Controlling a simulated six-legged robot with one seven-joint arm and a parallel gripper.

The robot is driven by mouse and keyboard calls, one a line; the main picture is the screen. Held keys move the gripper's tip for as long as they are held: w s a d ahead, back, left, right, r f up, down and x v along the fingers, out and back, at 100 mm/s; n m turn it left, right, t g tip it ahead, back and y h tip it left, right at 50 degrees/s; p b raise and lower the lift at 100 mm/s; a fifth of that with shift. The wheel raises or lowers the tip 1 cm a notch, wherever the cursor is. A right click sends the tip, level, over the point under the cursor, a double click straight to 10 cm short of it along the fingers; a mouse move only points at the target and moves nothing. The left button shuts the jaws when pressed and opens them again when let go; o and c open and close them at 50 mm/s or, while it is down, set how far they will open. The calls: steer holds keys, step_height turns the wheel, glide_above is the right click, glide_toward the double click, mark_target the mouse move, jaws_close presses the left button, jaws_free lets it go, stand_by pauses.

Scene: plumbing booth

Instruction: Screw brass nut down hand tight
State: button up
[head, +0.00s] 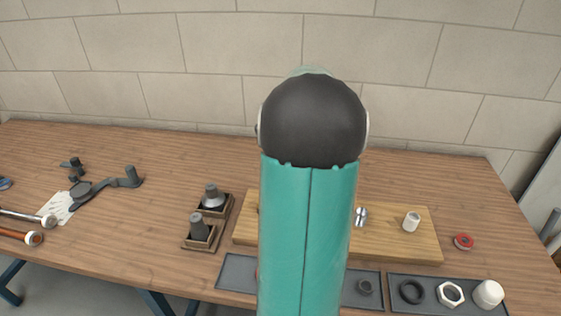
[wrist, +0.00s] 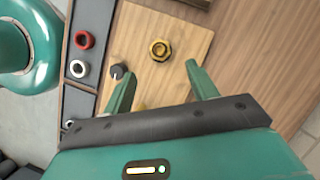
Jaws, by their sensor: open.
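The brass nut (wrist: 160,50) shows in the wrist view as a gold hexagon with a round centre, on the wooden board (wrist: 146,22). I cannot tell how it sits on any thread beneath it. My gripper (wrist: 160,69) is open, with its two green fingers apart and nothing between them. The nut lies just beyond the fingertips, roughly midway between them in the picture. In the head view my arm covers the middle of the board (head: 405,245), hiding the nut and my gripper.
A dark knob-like part (wrist: 117,71) stands beside the left finger. Trays hold a red ring (wrist: 84,40) and a white ring (wrist: 78,69). A metal fitting (head: 361,217) and white cylinder (head: 411,222) stand on the board. A red roll (head: 464,241) lies right of it.

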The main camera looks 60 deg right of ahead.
steer(key=x, duration=0.8)
steer(key=shift+w+a+f, duration=0.1)
steer(key=shift+f, duration=0.2)
steer(key=c, duration=1.1)
steer(key=m+t+h, duration=0.1)
steer(key=m, duration=0.3)
steer(key=shift+a, duration=0.1)
steer(key=m+h, duration=0.1)
steer(key=m, duration=0.2)
steer(key=shift+a+t, duration=0.15)
steer(key=shift+t, duration=0.15)
steer(key=shift+f+m+h, duration=0.1)
steer(key=shift+m+h, duration=0.2)
steer(key=shift+m, duration=0.1)
steer(key=o, duration=1.9)
